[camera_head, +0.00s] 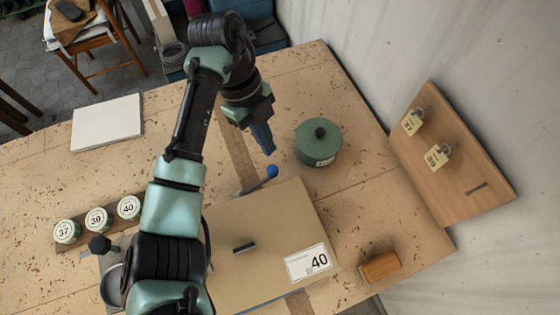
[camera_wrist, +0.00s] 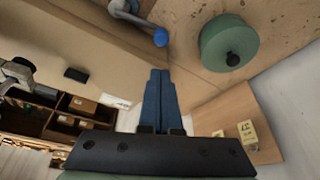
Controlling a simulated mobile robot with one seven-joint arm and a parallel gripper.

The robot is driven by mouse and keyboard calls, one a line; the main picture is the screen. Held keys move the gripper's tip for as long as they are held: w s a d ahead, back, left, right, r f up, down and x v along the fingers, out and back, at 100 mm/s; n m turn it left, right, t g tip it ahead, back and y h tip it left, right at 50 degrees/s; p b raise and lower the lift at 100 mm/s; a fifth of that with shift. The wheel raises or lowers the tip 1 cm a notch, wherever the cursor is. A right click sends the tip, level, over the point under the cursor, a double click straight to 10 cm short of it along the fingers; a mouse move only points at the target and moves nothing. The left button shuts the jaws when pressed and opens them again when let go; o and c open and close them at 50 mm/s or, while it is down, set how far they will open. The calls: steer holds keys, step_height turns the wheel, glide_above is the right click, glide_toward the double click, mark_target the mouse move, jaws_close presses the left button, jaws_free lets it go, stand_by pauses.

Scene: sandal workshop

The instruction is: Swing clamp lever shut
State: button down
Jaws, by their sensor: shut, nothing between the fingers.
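The clamp lever (camera_head: 250,183) is a grey bar with a blue ball end (camera_head: 271,171). It lies at the far edge of a tan box marked 40 (camera_head: 285,215). In the wrist view the blue ball (camera_wrist: 161,38) shows at the top centre, with the grey lever (camera_wrist: 133,17) running up to the left. My gripper (camera_head: 268,150) has blue fingers pressed together and is empty. In the head view its tips appear just above the ball. In the wrist view the fingertips (camera_wrist: 159,72) show below the ball, apart from it.
A green lidded tin (camera_head: 318,145) stands close to the right of my gripper. A wooden board with tags (camera_head: 455,160) is by the wall. A brown block (camera_head: 380,266) lies near the table edge. Several round numbered tins (camera_head: 98,219) and a white slab (camera_head: 107,121) are at left.

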mark_target(256, 185)
steer(key=b+x, duration=0.1)
steer(key=x, duration=0.9)
steer(key=shift+b, duration=0.3)
steer(key=shift+w+d, duration=0.1)
steer(key=shift+d, duration=0.05)
